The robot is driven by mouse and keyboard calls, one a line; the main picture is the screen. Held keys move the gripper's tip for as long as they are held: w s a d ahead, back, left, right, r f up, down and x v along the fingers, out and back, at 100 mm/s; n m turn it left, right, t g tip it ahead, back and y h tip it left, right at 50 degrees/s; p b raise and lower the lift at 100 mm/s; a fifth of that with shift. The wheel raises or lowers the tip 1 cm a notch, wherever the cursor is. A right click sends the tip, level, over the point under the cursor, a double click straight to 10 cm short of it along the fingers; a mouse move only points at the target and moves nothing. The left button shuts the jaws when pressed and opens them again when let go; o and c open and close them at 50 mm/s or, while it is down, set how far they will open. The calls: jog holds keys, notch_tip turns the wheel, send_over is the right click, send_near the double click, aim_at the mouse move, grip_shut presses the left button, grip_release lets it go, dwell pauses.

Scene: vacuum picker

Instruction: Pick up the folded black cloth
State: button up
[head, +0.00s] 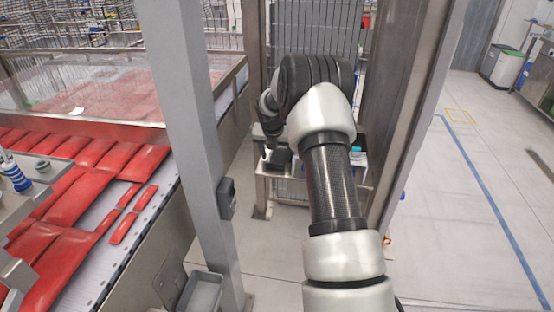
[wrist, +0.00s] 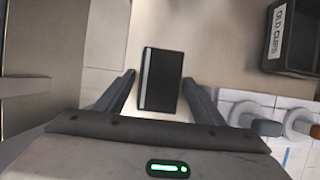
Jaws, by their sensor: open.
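The folded black cloth (wrist: 164,80) is a small dark rectangle with a pale strip along its left edge in the wrist view. It lies on a light beige surface. My gripper (wrist: 158,82) is open, with one dark finger on each side of the cloth in the picture. Nothing is held between the fingers. The height of the fingers above the surface is hard to judge. In the head view my arm reaches down to a small table (head: 271,171) and hides part of it; the cloth cannot be made out surely there.
A black bin (wrist: 291,40) labelled "OLD CUPS" stands at the right in the wrist view. Several round, pale-rimmed items (wrist: 250,112) lie below it. In the head view a grey post (head: 190,100) stands left of my arm, beside a conveyor with red packs (head: 75,195).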

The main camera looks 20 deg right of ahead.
aim_at(277, 156)
jog(key=shift+f, duration=0.2)
dwell(0.3)
jog(key=c, duration=0.8)
notch_tip(277, 156, up, 11)
jog(key=shift+f, duration=0.2)
